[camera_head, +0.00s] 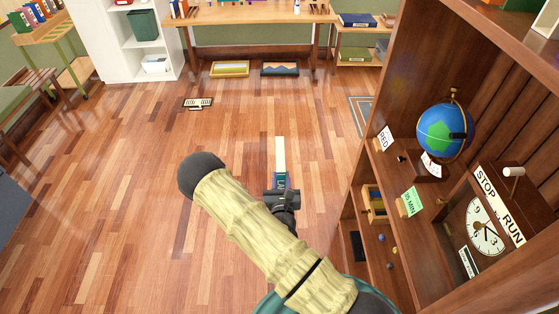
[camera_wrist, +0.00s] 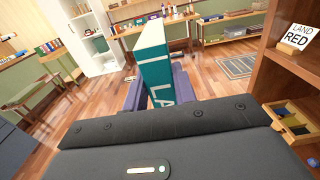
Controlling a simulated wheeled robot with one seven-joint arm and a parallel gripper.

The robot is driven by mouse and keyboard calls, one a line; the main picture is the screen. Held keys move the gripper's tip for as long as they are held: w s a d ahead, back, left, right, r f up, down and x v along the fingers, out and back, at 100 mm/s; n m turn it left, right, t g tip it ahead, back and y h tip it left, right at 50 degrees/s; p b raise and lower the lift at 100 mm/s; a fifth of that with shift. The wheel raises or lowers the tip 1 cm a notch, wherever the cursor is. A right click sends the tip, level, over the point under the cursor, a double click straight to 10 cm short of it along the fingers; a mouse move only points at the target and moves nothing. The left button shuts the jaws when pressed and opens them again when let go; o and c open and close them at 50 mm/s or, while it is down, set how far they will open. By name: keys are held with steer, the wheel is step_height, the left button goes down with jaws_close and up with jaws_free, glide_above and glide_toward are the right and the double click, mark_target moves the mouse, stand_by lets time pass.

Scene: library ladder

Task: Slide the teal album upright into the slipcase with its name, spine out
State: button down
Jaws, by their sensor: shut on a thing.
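The teal album (camera_wrist: 155,62) stands between the two fingers of my gripper (camera_wrist: 158,92) in the wrist view. It has a teal cover and spine with white letters, of which "LA" shows; the rest is hidden by my gripper. In the head view the album (camera_head: 280,155) shows as a narrow pale strip with teal at its near end. My gripper (camera_head: 281,193) is shut on that near end and holds it in front of the shelf unit, over open floor. I cannot make out a slipcase for certain in either view.
A tall wooden shelf unit (camera_head: 350,235) stands close on the right. It holds a globe (camera_head: 443,130), a clock (camera_head: 485,226), a small wooden tray (camera_head: 375,203) and a "LAND RED" card (camera_wrist: 299,36). A desk (camera_head: 250,17) stands at the back.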

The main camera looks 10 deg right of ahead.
steer(key=s+d+f+n+y+b, duration=0.2)
steer(key=s+f, duration=0.3)
steer(key=f, duration=0.6)
steer(key=shift+y, duration=0.6)
steer(key=shift+a, duration=0.1)
steer(key=shift+s, duration=0.1)
